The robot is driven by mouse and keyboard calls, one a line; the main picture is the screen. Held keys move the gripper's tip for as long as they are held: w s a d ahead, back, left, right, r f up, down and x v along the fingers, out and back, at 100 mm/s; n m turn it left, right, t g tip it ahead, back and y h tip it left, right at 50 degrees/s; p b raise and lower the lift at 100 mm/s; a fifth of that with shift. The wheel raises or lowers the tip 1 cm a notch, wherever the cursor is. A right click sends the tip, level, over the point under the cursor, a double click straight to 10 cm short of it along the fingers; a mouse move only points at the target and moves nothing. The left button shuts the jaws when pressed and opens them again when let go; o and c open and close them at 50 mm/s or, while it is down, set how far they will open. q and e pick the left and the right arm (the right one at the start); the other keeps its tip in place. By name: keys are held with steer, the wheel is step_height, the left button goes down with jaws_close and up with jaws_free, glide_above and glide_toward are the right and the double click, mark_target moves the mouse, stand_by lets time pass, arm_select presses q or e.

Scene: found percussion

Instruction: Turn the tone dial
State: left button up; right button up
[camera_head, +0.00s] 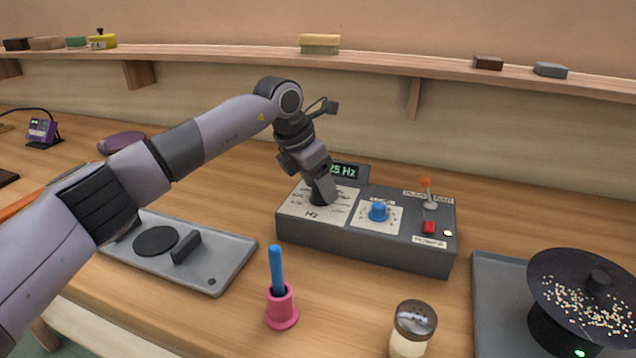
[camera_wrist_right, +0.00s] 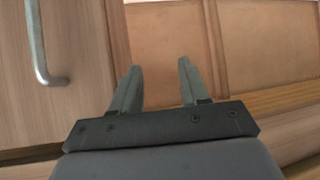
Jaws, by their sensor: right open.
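The dark grey control box (camera_head: 370,245) stands on the wooden bench, with a display (camera_head: 343,171) behind it reading "25 Hz", its left part covered by my gripper. The dark tone dial (camera_head: 317,200) sits on a pale scale marked "Hz" at the box's left and is mostly hidden. My left gripper (camera_head: 322,190) points down onto this dial, its fingertips at the knob; whether they are closed around it cannot be made out. My right gripper (camera_wrist_right: 160,66) shows only in the right wrist view, open and empty, away from the box.
The box also has a blue knob (camera_head: 378,211), an orange-tipped lever (camera_head: 427,190) and a red switch (camera_head: 429,228). In front stand a pink holder (camera_head: 281,307) with a blue stick, and a shaker (camera_head: 411,325). A grey tray (camera_head: 225,262) lies left; a dark plate with grains (camera_head: 585,300) stands right.

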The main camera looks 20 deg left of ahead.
arm_select(q)
steer(key=v, duration=0.7)
steer(key=shift+b, duration=0.4)
arm_select(e)
steer(key=shift+f, duration=0.35)
steer(key=shift+f, duration=0.1)
stand_by(1.0)
